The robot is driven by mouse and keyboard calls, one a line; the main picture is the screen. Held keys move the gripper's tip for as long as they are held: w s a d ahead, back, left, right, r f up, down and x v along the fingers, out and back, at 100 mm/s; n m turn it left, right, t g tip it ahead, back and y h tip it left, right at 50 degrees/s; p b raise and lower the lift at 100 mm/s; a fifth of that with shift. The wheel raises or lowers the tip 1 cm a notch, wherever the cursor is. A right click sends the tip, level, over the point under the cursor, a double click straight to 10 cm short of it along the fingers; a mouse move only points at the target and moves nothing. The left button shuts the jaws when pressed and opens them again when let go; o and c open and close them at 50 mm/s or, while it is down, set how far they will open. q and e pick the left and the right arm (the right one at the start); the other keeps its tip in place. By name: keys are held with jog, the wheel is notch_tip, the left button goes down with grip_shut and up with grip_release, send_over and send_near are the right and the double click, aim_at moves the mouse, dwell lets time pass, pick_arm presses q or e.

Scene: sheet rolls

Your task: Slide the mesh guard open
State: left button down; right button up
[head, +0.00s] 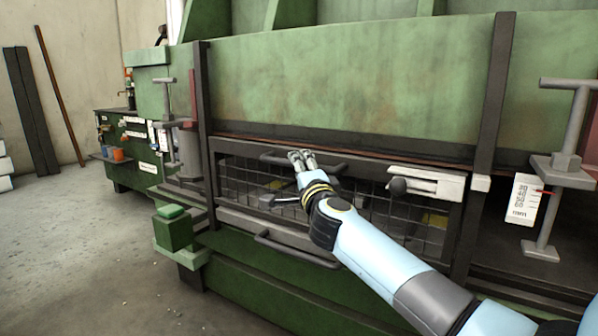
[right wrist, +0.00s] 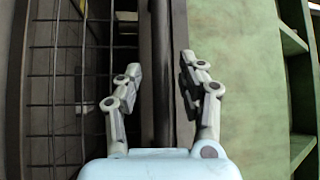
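The mesh guard (head: 240,182) is a dark-framed wire grid across the front opening of the green machine. A dark upper handle bar (head: 332,164) runs along its top, and a lower handle bar (head: 295,250) sits below the mesh. My right gripper (head: 302,158) is at the upper handle bar. In the right wrist view the gripper (right wrist: 160,82) is open, with a finger on each side of the dark bar (right wrist: 160,45) and gaps showing between. The mesh (right wrist: 60,90) lies left of the fingers there. My left gripper is not in view.
A pale latch plate with a black knob (head: 398,186) is at the guard's upper right. Dark uprights (head: 490,130) flank the opening. A green box (head: 173,230) stands out at the lower left. The floor (head: 70,250) at left is free.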

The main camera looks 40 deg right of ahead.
jog(key=shift+x, duration=0.95)
grip_shut()
jog(key=shift+f, duration=0.1)
